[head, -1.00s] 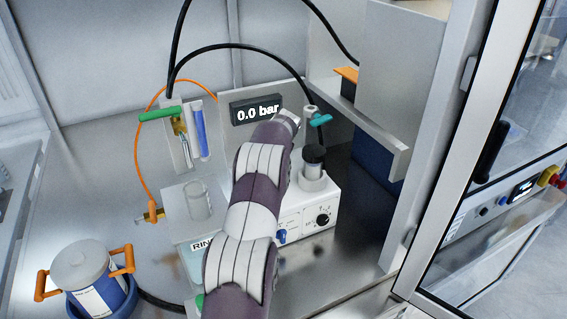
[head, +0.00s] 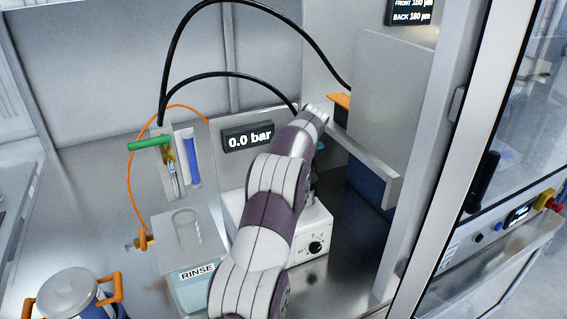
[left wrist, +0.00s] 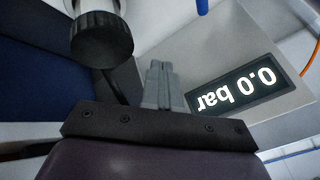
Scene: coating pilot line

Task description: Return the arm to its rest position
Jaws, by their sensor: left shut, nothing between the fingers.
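My left arm (head: 268,205), purple and white, reaches up from the bottom middle of the head view, over the white box with a knob (head: 316,246). Its wrist end is right of the 0.0 bar display (head: 248,137); the fingers cannot be made out there. In the left wrist view my left gripper (left wrist: 160,68) is shut and empty, its grey fingers together. The display (left wrist: 236,92) shows upside down beside them, and a black knurled cap (left wrist: 101,40) is on the other side. My right gripper is in neither view.
A rinse container (head: 200,287) with a glass beaker (head: 187,228) is left of the arm. A lidded pot (head: 70,290) with orange handles is at lower left. Black hoses (head: 262,8) arch overhead. A grey panel (head: 392,105) and cabinet post (head: 425,160) stand at right.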

